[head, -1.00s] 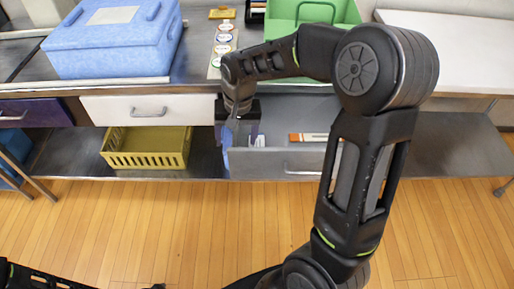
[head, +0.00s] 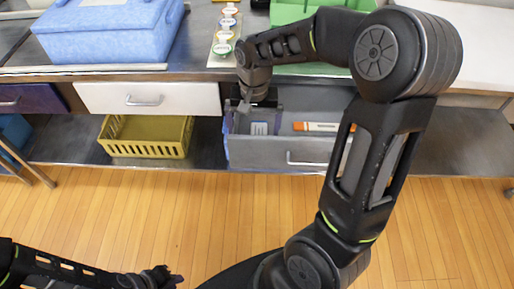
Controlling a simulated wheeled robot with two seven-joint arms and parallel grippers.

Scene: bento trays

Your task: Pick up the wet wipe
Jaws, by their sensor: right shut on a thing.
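The open grey drawer (head: 307,152) is below the counter in the head view. My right gripper (head: 257,122) reaches down into its left part. A small white-and-blue packet (head: 259,128), seemingly the wet wipe, shows between its fingers. The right gripper is shut on it, though the fingertips are partly hidden by the drawer front. An orange-and-white packet (head: 318,127) lies farther right in the drawer, apart from the gripper. My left gripper (head: 170,279) is at the bottom edge, away from the drawer and above the floor; its jaws are too small and dark to read.
On the counter are a blue box (head: 108,37), several small round-lidded cups (head: 222,48) and a green tray (head: 290,12). A closed white drawer (head: 150,98) and a yellow basket (head: 146,152) are left of the open drawer. The wooden floor in front is clear.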

